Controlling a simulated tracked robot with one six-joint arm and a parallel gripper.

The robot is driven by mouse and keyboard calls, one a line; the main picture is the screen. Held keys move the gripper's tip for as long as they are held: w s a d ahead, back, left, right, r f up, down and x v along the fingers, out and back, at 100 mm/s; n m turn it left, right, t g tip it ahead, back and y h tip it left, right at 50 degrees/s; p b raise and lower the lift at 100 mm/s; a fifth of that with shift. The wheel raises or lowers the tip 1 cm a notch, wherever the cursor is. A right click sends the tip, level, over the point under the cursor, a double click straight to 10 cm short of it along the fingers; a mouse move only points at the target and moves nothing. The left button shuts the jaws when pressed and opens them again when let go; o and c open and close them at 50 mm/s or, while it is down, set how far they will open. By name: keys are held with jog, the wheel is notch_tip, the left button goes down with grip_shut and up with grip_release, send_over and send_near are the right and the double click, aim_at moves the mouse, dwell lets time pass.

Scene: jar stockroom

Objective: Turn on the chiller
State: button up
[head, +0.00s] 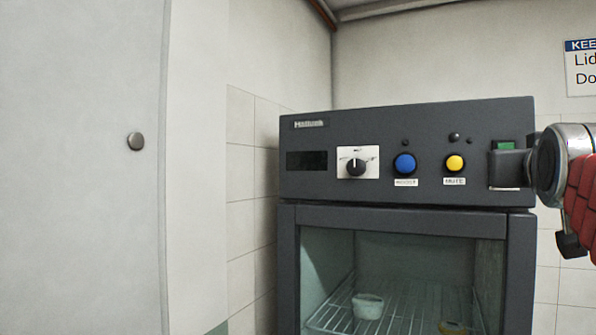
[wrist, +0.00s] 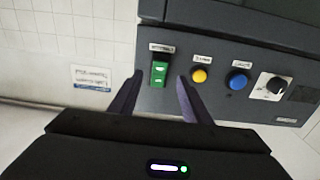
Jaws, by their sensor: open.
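The chiller (head: 420,205) is a dark grey cabinet with a control panel above a glass door. A green rocker switch (wrist: 158,74) with a label beside it shows in the wrist view; in the head view the green switch (head: 503,146) is partly hidden behind my gripper at the panel's right end. My gripper (wrist: 158,87) is open, its two dark fingers on either side of the green switch. I cannot tell whether the fingers touch the panel. The small display (head: 307,161) on the panel is dark.
Along the panel are a black dial (head: 356,168), a blue button (head: 405,164) and a yellow button (head: 454,163). Inside, a white bowl (head: 368,306) and a yellowish one (head: 454,327) stand on a wire shelf. A sign (head: 582,72) hangs on the tiled wall.

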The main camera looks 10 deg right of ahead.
jog(key=x, duration=0.7)
dwell(0.3)
